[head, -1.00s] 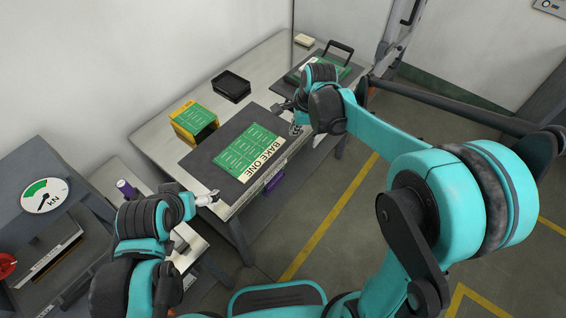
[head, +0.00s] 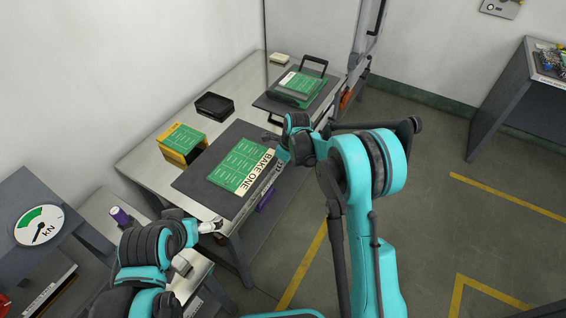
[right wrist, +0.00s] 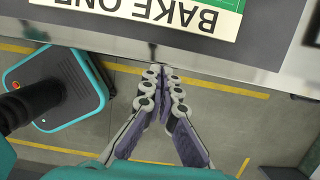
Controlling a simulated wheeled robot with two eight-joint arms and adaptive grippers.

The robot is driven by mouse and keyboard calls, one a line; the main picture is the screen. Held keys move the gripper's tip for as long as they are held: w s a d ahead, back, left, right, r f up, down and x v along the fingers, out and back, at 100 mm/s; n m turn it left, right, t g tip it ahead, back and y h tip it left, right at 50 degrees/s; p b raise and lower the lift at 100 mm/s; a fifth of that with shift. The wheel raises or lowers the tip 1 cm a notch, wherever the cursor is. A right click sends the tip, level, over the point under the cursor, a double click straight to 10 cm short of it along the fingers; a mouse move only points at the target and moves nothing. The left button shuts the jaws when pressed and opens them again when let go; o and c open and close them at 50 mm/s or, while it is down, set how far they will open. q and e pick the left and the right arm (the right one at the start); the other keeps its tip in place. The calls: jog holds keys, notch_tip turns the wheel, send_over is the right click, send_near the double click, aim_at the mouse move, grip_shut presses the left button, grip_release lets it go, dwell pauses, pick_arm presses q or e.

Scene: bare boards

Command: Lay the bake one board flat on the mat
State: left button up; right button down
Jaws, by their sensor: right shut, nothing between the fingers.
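The bake one board (head: 239,166) is green with a cream strip lettered BAKE ONE. It lies flat on the dark mat (head: 241,129) on the bench, inside the mat's edges as far as I see. Its lettered end also shows at the top of the right wrist view (right wrist: 150,14). My right gripper (head: 280,163) is shut and empty, apart from the board, by the bench's front edge; its fingertips (right wrist: 162,74) meet over the floor in the wrist view. My left gripper (head: 211,226) is near the bench's front left corner; its jaws are too small to read.
A yellow-edged stack with a green top (head: 181,142) and a black tray (head: 213,105) stand behind the mat. A dark handled fixture with another green board (head: 302,85) stands at the bench's right end.

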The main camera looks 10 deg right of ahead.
aim_at(260, 162)
jog(key=shift+w+a+f+b, duration=0.1)
jog(key=shift+w+a+b, duration=0.1)
jog(key=shift+w+a, duration=0.55)
jog(key=shift+w+a+b, duration=0.2)
jog(key=shift+w+a, duration=0.3)
jog(key=shift+a, duration=0.4)
jog(key=w+a, duration=0.2)
jog(key=a, duration=0.1)
jog(key=shift+w+a, duration=0.25)
jog(key=shift+d, duration=0.1)
